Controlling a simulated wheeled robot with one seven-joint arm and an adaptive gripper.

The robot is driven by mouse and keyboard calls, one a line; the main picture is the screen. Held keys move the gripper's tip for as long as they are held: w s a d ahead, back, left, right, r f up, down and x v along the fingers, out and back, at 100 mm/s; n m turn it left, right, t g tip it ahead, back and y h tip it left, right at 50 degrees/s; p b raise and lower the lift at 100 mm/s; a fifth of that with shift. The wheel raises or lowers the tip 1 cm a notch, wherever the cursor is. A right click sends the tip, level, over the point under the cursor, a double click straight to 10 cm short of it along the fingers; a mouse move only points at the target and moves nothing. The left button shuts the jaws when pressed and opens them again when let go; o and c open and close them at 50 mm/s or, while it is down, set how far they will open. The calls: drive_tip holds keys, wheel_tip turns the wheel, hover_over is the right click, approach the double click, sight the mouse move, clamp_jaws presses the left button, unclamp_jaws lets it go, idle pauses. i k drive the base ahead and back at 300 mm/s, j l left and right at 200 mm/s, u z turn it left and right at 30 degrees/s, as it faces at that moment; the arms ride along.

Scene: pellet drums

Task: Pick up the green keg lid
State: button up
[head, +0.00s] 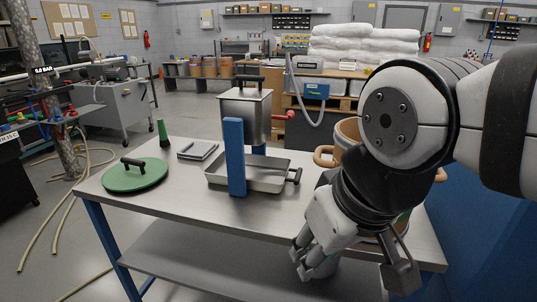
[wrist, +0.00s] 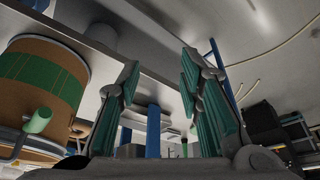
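The green keg lid (head: 136,176) is a flat round disc with a black bar handle (head: 132,163) on top. It lies on the left end of the steel table in the head view. I cannot make it out in the wrist view. My gripper (head: 352,272) hangs low at the table's front right, far to the right of the lid. Its fingers are spread with nothing seen between them; the wrist view also shows the two teal-padded fingers (wrist: 160,85) apart.
On the steel table (head: 215,222) are a grey tray (head: 268,178), a blue post (head: 235,158), a steel hopper (head: 245,115), a notepad (head: 198,150) and a green cone (head: 163,133). A brown drum (wrist: 45,85) with a green band stands close by my arm.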

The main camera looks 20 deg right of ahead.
sight(132, 175)
drive_tip(key=i+j+z, duration=0.1)
drive_tip(key=z, duration=0.35)
drive_tip(key=j+z, duration=0.55)
drive_tip(key=z, duration=0.3)
